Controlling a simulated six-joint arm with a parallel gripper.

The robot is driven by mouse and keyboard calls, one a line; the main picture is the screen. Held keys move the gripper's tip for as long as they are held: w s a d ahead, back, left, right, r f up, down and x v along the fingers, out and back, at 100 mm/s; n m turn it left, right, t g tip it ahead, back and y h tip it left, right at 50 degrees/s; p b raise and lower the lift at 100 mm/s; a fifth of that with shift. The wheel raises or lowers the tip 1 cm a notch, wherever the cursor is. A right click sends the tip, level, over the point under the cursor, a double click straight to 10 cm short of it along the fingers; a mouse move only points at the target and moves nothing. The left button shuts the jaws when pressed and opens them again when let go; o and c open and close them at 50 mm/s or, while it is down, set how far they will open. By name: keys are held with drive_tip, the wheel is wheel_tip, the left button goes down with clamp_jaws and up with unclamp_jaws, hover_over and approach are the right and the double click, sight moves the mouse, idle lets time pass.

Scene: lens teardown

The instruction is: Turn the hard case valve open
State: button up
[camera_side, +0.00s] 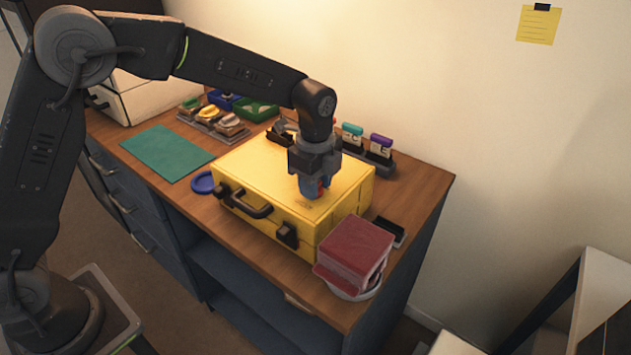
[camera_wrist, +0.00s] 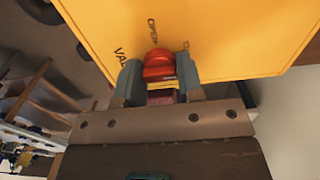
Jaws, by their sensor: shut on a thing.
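The yellow hard case (camera_side: 265,165) lies shut and flat on the wooden desk, its black handle and latches facing the front. In the wrist view its yellow lid (camera_wrist: 215,30) fills the top. The red valve knob (camera_wrist: 159,65) sits on the lid beside dark lettering that is partly hidden. My gripper (camera_side: 315,190) points down at the lid's right part. In the wrist view my gripper (camera_wrist: 159,72) has its blue-grey fingers on either side of the red valve, shut on it. In the side view the fingers hide most of the valve.
A dark red box (camera_side: 356,250) stands at the desk's front right corner, close to the case. A green mat (camera_side: 166,152) and a blue ring (camera_side: 203,183) lie to the left. Small trays (camera_side: 257,109) and labelled blocks (camera_side: 381,147) stand behind the case.

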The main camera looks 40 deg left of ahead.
drive_tip(key=shift+c, duration=0.4)
drive_tip(key=shift+n, duration=0.4)
drive_tip(key=n, duration=0.3)
drive_tip(key=shift+n, duration=0.4)
drive_tip(key=n, duration=1.3)
drive_tip(key=shift+n, duration=0.3)
drive_tip(key=o, duration=0.9)
